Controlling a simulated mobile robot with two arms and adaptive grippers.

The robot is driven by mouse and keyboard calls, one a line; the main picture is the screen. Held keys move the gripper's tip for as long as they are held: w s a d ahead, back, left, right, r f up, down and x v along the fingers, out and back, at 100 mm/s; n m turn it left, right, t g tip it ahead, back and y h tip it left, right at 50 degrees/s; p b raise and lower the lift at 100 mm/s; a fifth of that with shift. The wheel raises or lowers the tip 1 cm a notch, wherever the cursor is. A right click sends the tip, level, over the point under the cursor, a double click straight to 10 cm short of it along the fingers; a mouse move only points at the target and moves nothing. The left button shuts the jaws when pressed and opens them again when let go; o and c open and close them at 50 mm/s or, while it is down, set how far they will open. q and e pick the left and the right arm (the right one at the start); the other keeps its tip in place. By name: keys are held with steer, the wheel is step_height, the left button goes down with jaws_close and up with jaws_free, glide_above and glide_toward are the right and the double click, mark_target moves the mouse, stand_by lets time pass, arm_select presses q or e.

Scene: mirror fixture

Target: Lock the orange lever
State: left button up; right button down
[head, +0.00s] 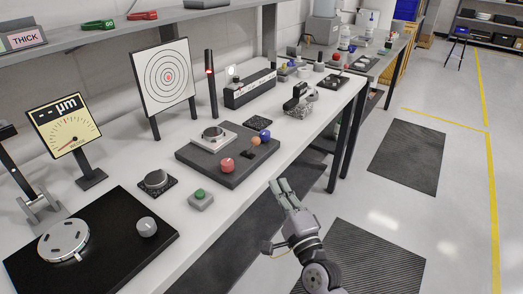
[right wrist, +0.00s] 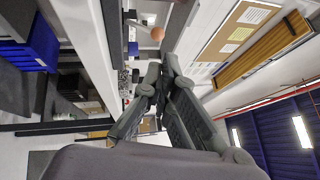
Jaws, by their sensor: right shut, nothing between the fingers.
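The orange lever's ball knob (head: 255,141) shows in the head view at the right part of a dark plate (head: 195,158) on the white table. My right gripper (head: 281,184) is shut and empty beside the table's front edge, apart from the lever. In the right wrist view the shut fingers (right wrist: 160,92) point toward an orange ball (right wrist: 157,34) beyond the tips. The lever's shaft is too small to make out. My left gripper is not in view.
A green button box (head: 200,199) and a dark knob (head: 157,180) stand left of the plate. A black board with a silver dial (head: 63,242) is at the front left. A machined block (head: 299,109) stands to the right.

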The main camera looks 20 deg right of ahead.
mark_target(258, 143)
steer(key=p+x, duration=0.2)
steer(key=x, duration=1.1)
steer(key=shift+w, duration=0.15)
steer(key=shift+r, duration=0.1)
